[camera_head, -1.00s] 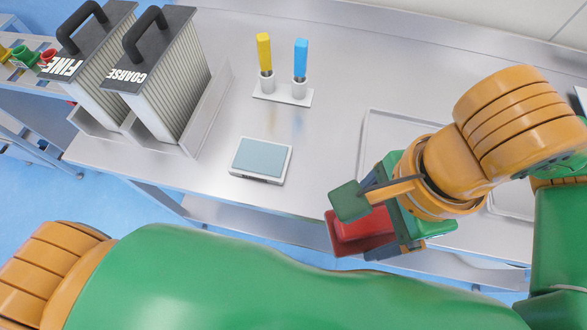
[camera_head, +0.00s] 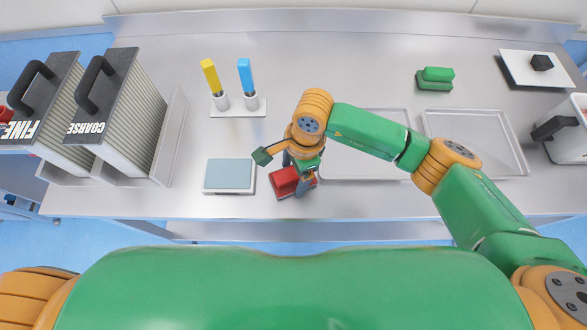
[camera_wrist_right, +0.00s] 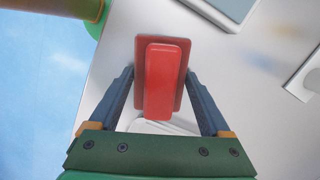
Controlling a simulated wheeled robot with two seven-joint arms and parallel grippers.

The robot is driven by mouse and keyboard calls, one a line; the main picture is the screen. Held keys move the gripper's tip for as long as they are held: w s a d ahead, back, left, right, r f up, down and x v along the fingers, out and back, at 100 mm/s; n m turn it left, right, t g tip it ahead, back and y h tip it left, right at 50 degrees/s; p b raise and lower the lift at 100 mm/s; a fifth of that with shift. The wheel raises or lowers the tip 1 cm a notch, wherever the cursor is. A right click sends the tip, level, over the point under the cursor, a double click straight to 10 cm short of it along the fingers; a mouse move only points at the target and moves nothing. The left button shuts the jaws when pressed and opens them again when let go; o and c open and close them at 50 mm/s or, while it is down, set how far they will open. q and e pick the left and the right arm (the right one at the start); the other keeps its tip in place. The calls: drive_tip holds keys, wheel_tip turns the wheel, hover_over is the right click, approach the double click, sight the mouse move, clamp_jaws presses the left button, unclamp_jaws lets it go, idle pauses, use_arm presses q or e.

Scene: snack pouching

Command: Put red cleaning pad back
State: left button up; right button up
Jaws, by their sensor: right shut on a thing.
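The red cleaning pad (camera_head: 282,183), a red block handle on a flat darker red base, is at the front of the steel table, just right of the scale. My right gripper (camera_head: 296,180) is shut on it. In the right wrist view the pad (camera_wrist_right: 163,80) lies between the two fingers of the gripper (camera_wrist_right: 158,75), its handle lengthwise. I cannot tell whether its base touches the table. A green cleaning pad (camera_head: 435,78) rests at the back right. My left gripper is not in view.
A scale (camera_head: 229,175) stands close left of the red pad. A holder (camera_head: 238,105) with yellow and blue tools is behind it. FINE and COARSE boxes (camera_head: 118,120) stand at left. Two shallow trays (camera_head: 365,172) (camera_head: 478,135) lie to the right. The table's front edge is close.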

drive_tip(key=shift+a+f, duration=0.1)
drive_tip(key=shift+f, duration=0.15)
drive_tip(key=o, duration=1.3)
drive_tip(key=shift+c, duration=0.2)
drive_tip(key=shift+r, duration=0.4)
wheel_tip(320, 180, up, 12)
drive_tip(key=d+b, duration=0.1)
drive_tip(key=b, duration=0.2)
drive_tip(key=shift+w+d+f, duration=0.2)
drive_tip(key=shift+w+d, duration=0.1)
drive_tip(key=shift+d, duration=0.05)
